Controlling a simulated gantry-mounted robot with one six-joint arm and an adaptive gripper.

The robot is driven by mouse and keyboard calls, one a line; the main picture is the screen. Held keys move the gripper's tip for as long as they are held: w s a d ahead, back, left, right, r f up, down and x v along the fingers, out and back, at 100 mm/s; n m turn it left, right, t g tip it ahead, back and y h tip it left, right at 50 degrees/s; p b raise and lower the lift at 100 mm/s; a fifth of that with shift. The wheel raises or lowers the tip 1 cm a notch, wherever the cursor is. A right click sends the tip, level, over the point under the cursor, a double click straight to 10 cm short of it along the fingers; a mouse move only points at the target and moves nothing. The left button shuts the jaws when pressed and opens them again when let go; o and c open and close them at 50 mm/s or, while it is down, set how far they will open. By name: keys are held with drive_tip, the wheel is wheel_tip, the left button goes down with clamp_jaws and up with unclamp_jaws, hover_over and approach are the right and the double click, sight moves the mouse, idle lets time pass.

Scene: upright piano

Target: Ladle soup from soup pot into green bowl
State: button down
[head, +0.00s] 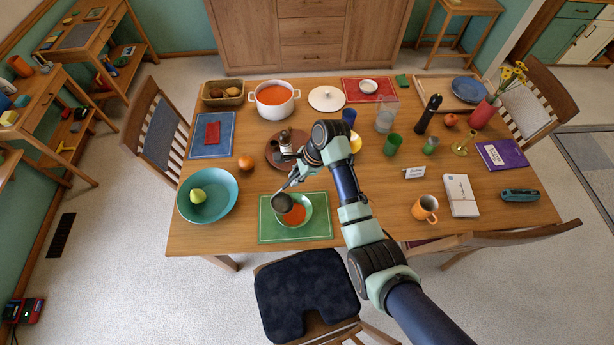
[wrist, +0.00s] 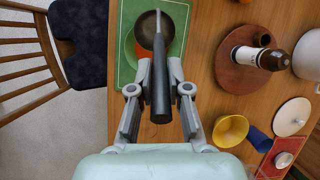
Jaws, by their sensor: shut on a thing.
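My gripper (wrist: 160,92) is shut on the dark handle of the ladle (wrist: 160,60). In the head view the ladle's dark bowl (head: 282,203) hangs over the left part of the green bowl (head: 306,222). The green bowl stands on a green placemat (head: 265,230) near the table's front edge and holds orange soup (head: 294,215). In the wrist view the ladle hides much of the bowl. I cannot tell whether the ladle holds soup. The white soup pot (head: 274,109), with orange soup inside, stands at the back left of the table.
A teal bowl (head: 222,207) with a green fruit stands left of the placemat. An orange (head: 246,162) and a round brown tray (head: 275,147) with bottles lie behind. The pot's white lid (head: 326,98) lies right of the pot. An orange mug (head: 425,209) stands to the right.

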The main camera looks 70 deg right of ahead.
drive_tip(key=w+g, duration=0.1)
drive_tip(key=w, duration=0.1)
drive_tip(key=w+a+g+h+b, duration=0.1)
drive_tip(key=w, duration=0.1)
drive_tip(key=w+a+f+g, duration=0.1)
drive_tip(key=w+g, duration=0.1)
drive_tip(key=shift+w+a, duration=0.25)
drive_tip(key=shift+w, duration=0.15)
drive_tip(key=shift+h, duration=0.3)
drive_tip(key=shift+w+r+p, duration=0.15)
drive_tip(key=shift+r+p, duration=2.25)
drive_tip(key=shift+r, duration=0.3)
